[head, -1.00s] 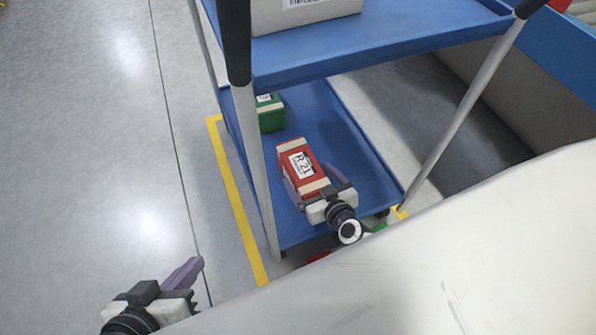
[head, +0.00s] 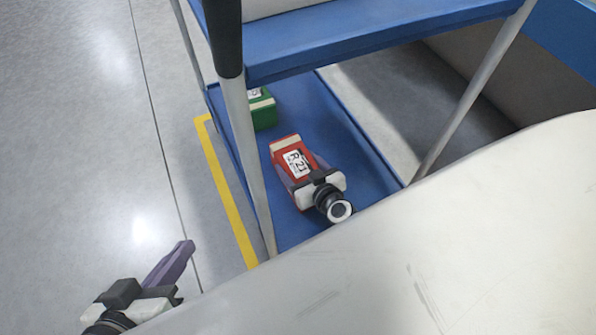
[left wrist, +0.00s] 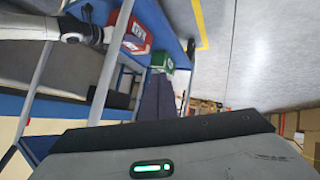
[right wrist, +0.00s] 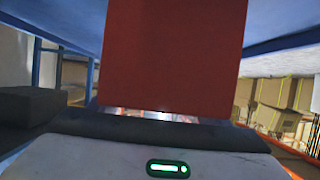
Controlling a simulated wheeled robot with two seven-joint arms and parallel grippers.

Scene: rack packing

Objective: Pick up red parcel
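The red parcel (head: 292,158), with a white label reading R.21, lies on the cart's blue lower shelf (head: 355,135). It also shows in the left wrist view (left wrist: 128,32). My right gripper (head: 303,172) is at its near end, with the purple fingers along its two sides; they look spread, and contact cannot be made out. In the right wrist view the red parcel (right wrist: 172,55) fills the middle and hides the fingers. My left gripper (head: 180,252) is empty and shut, over the floor left of the cart; its fingers lie together in the left wrist view (left wrist: 157,90).
A green parcel (head: 263,112) lies behind the red one on the same shelf. The blue upper shelf (head: 370,42) hangs above, and the grey cart posts (head: 250,165) flank the opening. A yellow floor line (head: 228,195) runs left of the cart. The floor at left is clear.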

